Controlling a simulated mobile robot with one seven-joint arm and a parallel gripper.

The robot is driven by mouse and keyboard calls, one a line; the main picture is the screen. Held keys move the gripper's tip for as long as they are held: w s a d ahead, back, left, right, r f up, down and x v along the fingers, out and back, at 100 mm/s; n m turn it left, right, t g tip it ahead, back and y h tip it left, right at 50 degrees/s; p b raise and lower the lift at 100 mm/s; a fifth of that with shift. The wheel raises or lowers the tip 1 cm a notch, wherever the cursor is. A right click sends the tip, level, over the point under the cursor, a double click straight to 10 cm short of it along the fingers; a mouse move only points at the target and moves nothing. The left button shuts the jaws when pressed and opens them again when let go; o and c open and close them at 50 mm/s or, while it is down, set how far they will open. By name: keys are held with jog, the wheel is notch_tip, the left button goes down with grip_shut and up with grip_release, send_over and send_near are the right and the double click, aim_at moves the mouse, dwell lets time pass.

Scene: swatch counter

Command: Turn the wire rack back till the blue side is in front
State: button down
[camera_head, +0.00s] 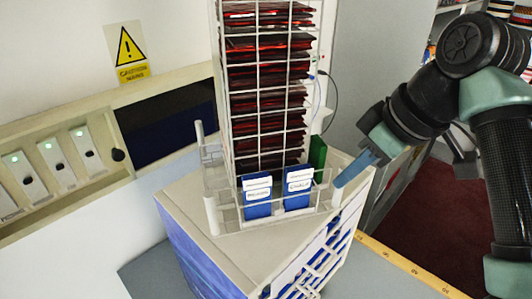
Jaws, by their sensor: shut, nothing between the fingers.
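The white wire rack (259,90) stands upright on a pale base, with several tiers of dark red swatches behind its grid. A low clear-walled tray at its front holds two blue cards with white labels, a left one (257,197) and a right one (298,190). The base is turned with a corner towards me. Its left face is a blue panel (190,247), and its right face (312,262) shows white wire over blue. My gripper (341,184) is shut and empty, its blue-grey fingers close to the tray's right corner. I cannot tell whether they touch it.
A green card (317,153) stands at the rack's right side. A wall panel with lit switches (58,165) and a dark recess (170,125) lies at left. A yellow ruler strip (410,265) runs at lower right, with dark red floor (425,215) beyond.

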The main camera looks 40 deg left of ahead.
jog(key=shift+w+a+p, duration=0.1)
jog(key=shift+w+p, duration=0.25)
jog(key=shift+w, duration=0.55)
jog(key=shift+w+a+p, duration=0.2)
jog(key=shift+w+p, duration=0.65)
jog(key=shift+w, duration=0.15)
jog(key=shift+w+a+p, duration=0.2)
jog(key=shift+w, duration=0.35)
jog(key=shift+w+a+p, duration=0.2)
jog(key=shift+w, duration=0.3)
